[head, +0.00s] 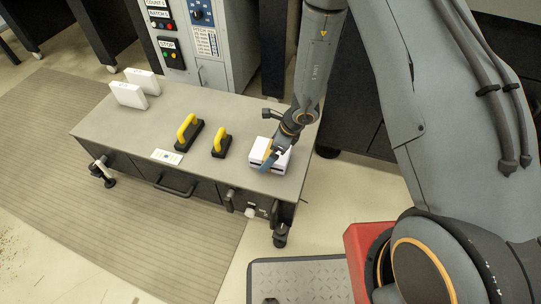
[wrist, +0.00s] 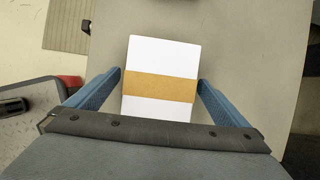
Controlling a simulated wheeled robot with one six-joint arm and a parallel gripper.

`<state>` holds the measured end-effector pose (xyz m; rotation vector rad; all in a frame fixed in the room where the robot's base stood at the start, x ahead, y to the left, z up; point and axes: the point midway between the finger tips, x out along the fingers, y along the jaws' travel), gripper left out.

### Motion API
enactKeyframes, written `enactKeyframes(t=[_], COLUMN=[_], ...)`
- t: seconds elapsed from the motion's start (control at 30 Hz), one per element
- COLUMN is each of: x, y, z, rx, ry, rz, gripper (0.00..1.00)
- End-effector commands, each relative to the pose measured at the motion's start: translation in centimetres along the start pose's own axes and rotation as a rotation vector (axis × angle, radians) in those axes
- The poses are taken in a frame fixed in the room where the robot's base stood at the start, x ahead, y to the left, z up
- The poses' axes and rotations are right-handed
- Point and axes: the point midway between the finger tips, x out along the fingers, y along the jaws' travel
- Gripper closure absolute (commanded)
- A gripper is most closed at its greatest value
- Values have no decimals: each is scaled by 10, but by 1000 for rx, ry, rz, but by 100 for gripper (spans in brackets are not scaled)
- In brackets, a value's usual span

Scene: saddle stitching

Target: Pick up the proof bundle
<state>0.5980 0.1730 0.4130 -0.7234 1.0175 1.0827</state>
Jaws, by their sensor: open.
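The proof bundle looks like a white stack with a tan band around its middle in the wrist view (wrist: 160,55). In the head view the white bundle (head: 258,152) lies near the right end of the grey bench top, partly hidden by my gripper. My gripper (head: 270,160) is over it. In the wrist view my gripper (wrist: 160,92) is open, with one blue finger on each side of the bundle. A narrow gap shows at each side, so the fingers look apart from it. I cannot tell how deep the fingertips reach.
The grey bench (head: 140,122) also carries two yellow-handled black tools (head: 188,132) (head: 221,142) left of the bundle. A white label card (head: 166,157) lies at the front edge. White blocks (head: 129,95) stand at the far left. A control cabinet (head: 205,45) stands behind.

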Motion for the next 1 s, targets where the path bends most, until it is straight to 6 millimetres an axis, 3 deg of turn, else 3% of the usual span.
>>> enactKeyframes(t=[0.4, 0.8, 1.0], x=[2, 2, 1], y=[0, 0, 0], z=[-1, -1, 0], rx=[0, 0, -1], ry=[0, 0, -1], rz=[0, 0, -1], gripper=[0, 64, 64])
